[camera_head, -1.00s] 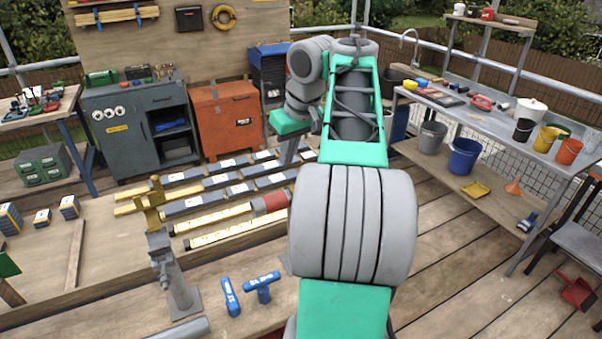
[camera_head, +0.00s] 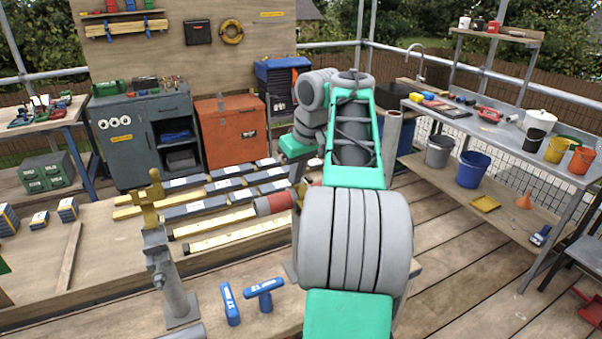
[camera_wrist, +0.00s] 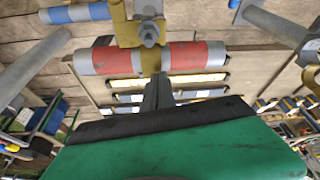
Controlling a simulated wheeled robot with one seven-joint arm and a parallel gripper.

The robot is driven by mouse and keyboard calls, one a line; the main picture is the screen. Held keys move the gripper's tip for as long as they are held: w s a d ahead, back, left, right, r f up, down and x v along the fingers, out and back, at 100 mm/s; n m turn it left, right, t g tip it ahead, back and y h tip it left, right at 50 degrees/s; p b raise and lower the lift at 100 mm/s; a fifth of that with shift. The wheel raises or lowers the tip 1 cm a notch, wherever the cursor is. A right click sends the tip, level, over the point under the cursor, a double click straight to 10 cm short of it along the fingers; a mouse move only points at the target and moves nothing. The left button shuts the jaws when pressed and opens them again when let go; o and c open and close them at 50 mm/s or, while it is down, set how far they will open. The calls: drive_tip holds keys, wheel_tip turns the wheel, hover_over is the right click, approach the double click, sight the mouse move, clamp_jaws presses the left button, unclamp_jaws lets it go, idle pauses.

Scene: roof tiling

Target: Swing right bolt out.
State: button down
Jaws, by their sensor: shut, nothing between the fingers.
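In the wrist view, a yellow clamp (camera_wrist: 122,28) with a grey bolt and nut (camera_wrist: 150,33) sits across a red and grey cylinder (camera_wrist: 198,57). My gripper (camera_wrist: 158,88) is shut and empty, its fingertips just below the bolt in the picture. I cannot tell whether they touch the clamp or bolt. In the head view, my arm hides the right clamp and bolt. The red end of the cylinder (camera_head: 274,203) shows just left of my arm. A left post (camera_head: 170,275) carries another yellow clamp (camera_head: 151,202).
Yellow and grey strips (camera_head: 212,228) lie behind. A side table with buckets (camera_head: 472,169) stands at right. The plank floor (camera_head: 460,270) between is open.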

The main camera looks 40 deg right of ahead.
drive_tip(key=s, duration=0.4)
drive_tip(key=shift+a+r, duration=0.15)
drive_tip(key=shift+r, duration=0.05)
drive_tip(key=shift+s+a+f+b, duration=0.1)
drive_tip(key=shift+b, duration=0.25)
